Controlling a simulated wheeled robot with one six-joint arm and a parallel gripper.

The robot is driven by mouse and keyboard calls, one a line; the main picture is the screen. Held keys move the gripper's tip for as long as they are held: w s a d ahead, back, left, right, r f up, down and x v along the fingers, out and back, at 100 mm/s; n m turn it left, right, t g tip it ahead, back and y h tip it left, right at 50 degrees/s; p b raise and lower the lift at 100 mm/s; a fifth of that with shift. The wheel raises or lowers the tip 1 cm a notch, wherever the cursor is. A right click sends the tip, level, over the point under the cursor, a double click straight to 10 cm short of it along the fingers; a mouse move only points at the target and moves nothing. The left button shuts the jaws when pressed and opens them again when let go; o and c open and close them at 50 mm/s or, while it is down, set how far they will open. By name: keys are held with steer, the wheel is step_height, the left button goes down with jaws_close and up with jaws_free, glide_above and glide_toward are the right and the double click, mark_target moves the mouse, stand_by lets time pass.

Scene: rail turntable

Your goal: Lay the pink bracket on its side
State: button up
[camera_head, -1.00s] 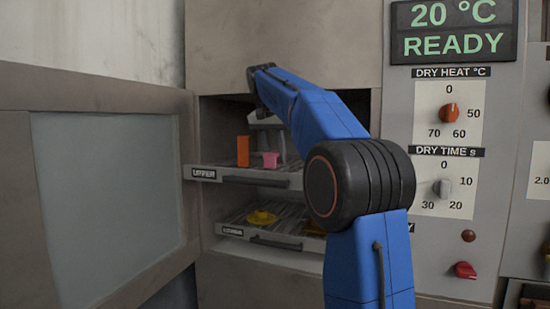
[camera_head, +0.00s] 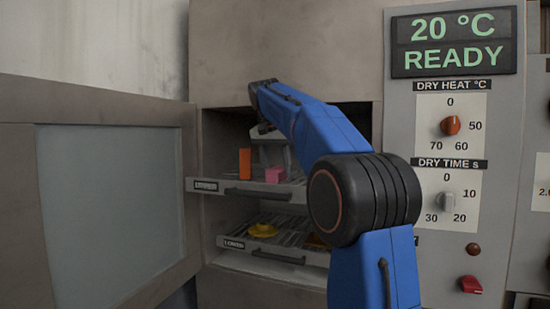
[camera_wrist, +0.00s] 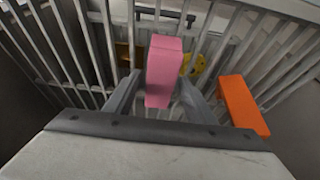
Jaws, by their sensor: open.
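The pink bracket (camera_head: 275,174) is on the upper rack, just right of an orange block. In the head view it looks like a low, plain block. In the wrist view the pink bracket (camera_wrist: 163,72) is a long shape between my two fingers. My gripper (camera_wrist: 159,82) is open, with a finger on each side of the bracket; a narrow gap shows on the right, and I cannot tell whether the left finger touches. In the head view my arm partly hides the gripper, and its grey part shows above the bracket.
The orange block (camera_head: 245,162) stands upright close left of the bracket; it also shows right of my fingers in the wrist view (camera_wrist: 243,104). A yellow part (camera_head: 262,230) lies on the lower rack (camera_head: 285,252). The upper rack (camera_head: 215,185) is slatted. The cabinet door (camera_head: 110,210) is open at left.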

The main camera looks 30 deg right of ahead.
steer(key=v, duration=1.1)
steer(key=shift+r, duration=0.35)
steer(key=shift+s, duration=0.15)
